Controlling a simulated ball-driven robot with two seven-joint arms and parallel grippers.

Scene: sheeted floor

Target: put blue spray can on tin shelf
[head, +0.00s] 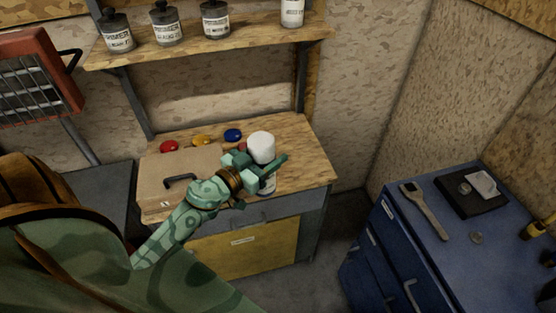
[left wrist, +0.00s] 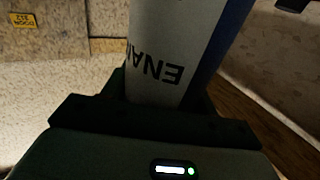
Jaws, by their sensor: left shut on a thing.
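The spray can (head: 261,147) has a pale rounded top and is held roughly upright over the front right of the wooden bench. My left gripper (head: 262,170) is shut around its body and hides much of it. The left wrist view shows the can's pale label (left wrist: 160,50) with upside-down lettering starting "ENA", and a blue strip along its right side. The tin shelf (head: 255,34) is the wooden wall shelf above the bench. Three dark tins with pale labels, one of them a tin (head: 168,24), stand on its left and middle. My right gripper is not in view.
A pale can (head: 292,12) stands near the shelf's right end, with bare shelf to its left. The bench (head: 300,165) holds a brown case (head: 163,165) and red, yellow and blue round items. A blue cabinet (head: 420,265) stands right; a red heater (head: 35,75) is left.

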